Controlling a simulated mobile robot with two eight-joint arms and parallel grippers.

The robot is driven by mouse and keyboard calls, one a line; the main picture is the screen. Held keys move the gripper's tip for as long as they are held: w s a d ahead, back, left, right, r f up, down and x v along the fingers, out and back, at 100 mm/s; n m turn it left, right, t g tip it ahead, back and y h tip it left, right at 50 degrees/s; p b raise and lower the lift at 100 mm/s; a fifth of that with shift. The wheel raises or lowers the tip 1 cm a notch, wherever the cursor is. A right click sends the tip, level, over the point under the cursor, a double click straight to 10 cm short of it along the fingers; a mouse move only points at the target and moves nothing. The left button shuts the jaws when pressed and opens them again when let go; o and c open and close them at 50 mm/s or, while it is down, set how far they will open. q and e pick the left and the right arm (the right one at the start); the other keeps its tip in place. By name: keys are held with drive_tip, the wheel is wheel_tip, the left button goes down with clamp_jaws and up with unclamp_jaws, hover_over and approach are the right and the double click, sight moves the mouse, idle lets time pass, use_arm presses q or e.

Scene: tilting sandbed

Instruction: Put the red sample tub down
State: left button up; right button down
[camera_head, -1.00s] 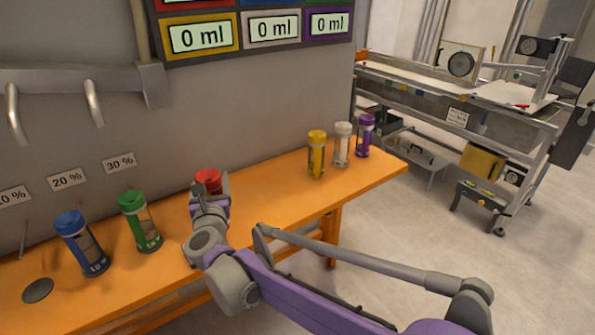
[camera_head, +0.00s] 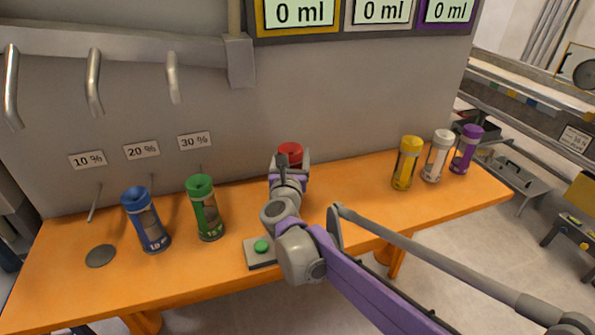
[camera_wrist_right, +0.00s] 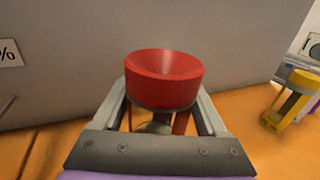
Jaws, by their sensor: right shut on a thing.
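The red sample tub (camera_head: 290,151) shows its red top above my right gripper (camera_head: 289,168), over the orange table near the grey wall. In the right wrist view the red tub (camera_wrist_right: 164,78) is upright between the two fingers of my right gripper (camera_wrist_right: 163,112), which is shut on it. The tub's lower part is mostly hidden by the gripper, so I cannot tell whether its base touches the table. My left gripper is not in view.
On the orange table (camera_head: 345,205) stand a blue tub (camera_head: 146,220) and a green tub (camera_head: 205,209) to the left. Yellow (camera_head: 407,164), white (camera_head: 437,157) and purple (camera_head: 466,151) tubs stand to the right. A plate with a green button (camera_head: 261,246) lies in front of my gripper.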

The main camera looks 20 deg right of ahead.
wheel_tip(320, 180, down, 4)
drive_tip(key=shift+f+b, duration=0.2)
drive_tip(key=shift+b, duration=0.1)
unclamp_jaws()
drive_tip(key=shift+f, duration=0.1)
drive_tip(key=shift+s+a, duration=0.1)
drive_tip(key=shift+s, duration=0.2)
drive_tip(key=v, duration=1.1)
drive_tip(key=shift+s, duration=0.2)
